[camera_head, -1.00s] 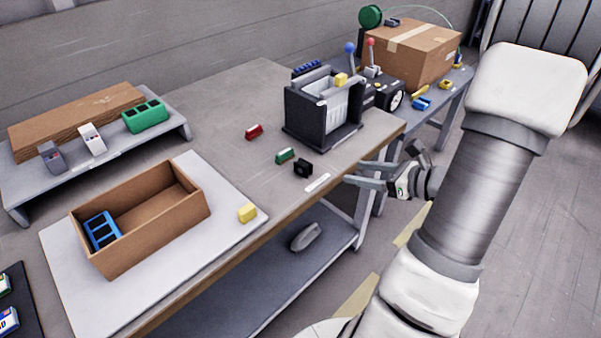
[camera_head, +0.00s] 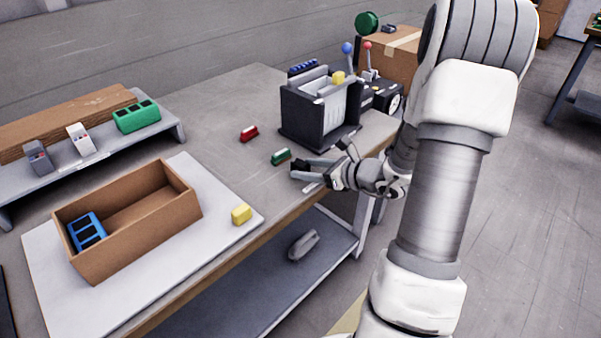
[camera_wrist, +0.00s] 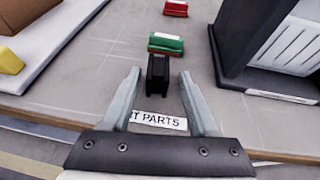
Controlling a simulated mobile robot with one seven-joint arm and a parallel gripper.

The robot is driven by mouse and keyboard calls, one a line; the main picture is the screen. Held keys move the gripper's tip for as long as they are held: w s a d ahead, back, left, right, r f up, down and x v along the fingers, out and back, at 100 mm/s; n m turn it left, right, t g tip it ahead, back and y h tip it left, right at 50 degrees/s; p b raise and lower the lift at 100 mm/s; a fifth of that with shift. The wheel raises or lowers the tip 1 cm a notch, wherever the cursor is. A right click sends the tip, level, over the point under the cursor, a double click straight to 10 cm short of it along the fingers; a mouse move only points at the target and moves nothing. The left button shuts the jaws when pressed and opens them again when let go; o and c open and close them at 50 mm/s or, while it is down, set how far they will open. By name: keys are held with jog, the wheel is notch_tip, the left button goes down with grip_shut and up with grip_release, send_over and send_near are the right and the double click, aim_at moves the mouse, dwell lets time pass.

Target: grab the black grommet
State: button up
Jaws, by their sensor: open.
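The black grommet (camera_wrist: 158,72) stands on the table between my open fingers in the wrist view, near the fingertips, with a gap on each side. In the head view my gripper (camera_head: 303,168) is at the table's front edge and its fingers mostly cover the grommet, so only a dark part shows there. My gripper also shows in the wrist view (camera_wrist: 160,76), open and holding nothing.
A green block (camera_wrist: 166,43) lies just behind the grommet and a red block (camera_wrist: 176,8) beyond it. A dark slotted box (camera_head: 318,112) stands close on the right. A white label strip (camera_wrist: 158,120) lies under my fingers. A cardboard box (camera_head: 130,220) and yellow block (camera_head: 241,214) are left.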

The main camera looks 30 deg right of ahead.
jog(key=shift+w+a+f, duration=0.1)
jog(key=shift+w, duration=0.15)
grip_shut()
dwell(0.3)
